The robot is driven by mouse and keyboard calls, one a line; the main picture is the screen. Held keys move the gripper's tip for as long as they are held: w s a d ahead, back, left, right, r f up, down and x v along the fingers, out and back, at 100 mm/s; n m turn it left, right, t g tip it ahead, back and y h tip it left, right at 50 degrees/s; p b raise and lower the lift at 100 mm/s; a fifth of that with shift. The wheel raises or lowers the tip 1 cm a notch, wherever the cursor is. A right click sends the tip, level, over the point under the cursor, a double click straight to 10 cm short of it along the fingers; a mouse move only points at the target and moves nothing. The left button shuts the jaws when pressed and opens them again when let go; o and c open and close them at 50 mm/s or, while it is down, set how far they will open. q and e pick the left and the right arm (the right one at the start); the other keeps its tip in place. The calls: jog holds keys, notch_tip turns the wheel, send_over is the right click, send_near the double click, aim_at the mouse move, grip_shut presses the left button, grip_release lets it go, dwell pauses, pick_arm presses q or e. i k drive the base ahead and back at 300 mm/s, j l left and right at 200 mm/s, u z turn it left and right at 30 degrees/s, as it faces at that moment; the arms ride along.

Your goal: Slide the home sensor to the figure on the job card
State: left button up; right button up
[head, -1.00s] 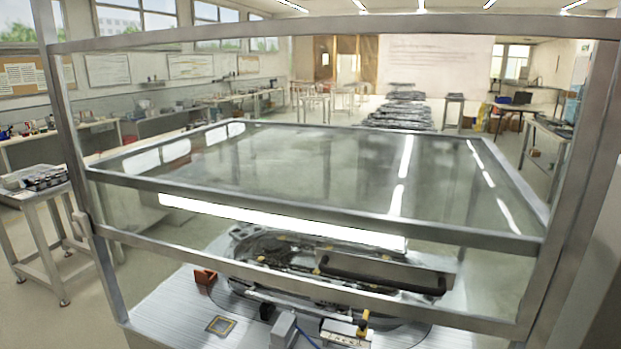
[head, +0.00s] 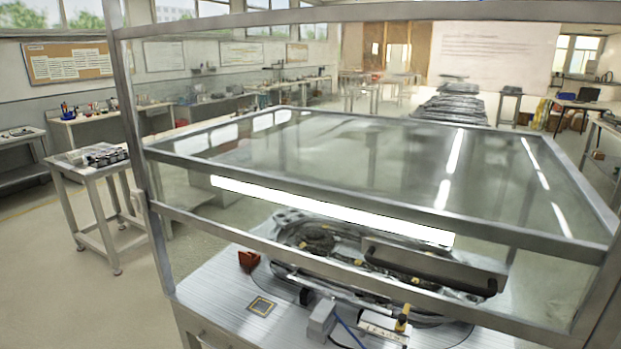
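A ring track (head: 290,228) lies inside a glazed metal enclosure (head: 380,204), partly hidden by its frame bars. On the deck in front of it are a grey block (head: 322,320) with a blue cable and a small yellow-and-black piece (head: 402,320) standing on a pale marked strip (head: 383,333). Either may be the home sensor; I cannot tell which. A small dark square with a yellowish border (head: 261,306) lies flat on the deck to the left. I cannot make out a job card or any figure. Neither of my grippers is in view.
An orange-brown block (head: 249,260) sits at the deck's left. The enclosure's bars and left post (head: 140,150) stand in front of the track. A small metal table (head: 92,170) with parts stands to the left, with open floor (head: 50,270) around it.

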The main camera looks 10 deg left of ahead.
aim_at(402, 323)
jog(key=k+l, duration=0.35)
jog(key=l, duration=0.25)
jog(key=k+l+z, duration=0.15)
jog(key=z, duration=0.25)
jog(key=k+l+z, duration=0.1)
jog(key=l+z, duration=0.6)
jog(key=z, duration=0.5)
jog(key=u, duration=1.85)
jog(key=i+z, duration=0.2)
jog(key=i, duration=0.45)
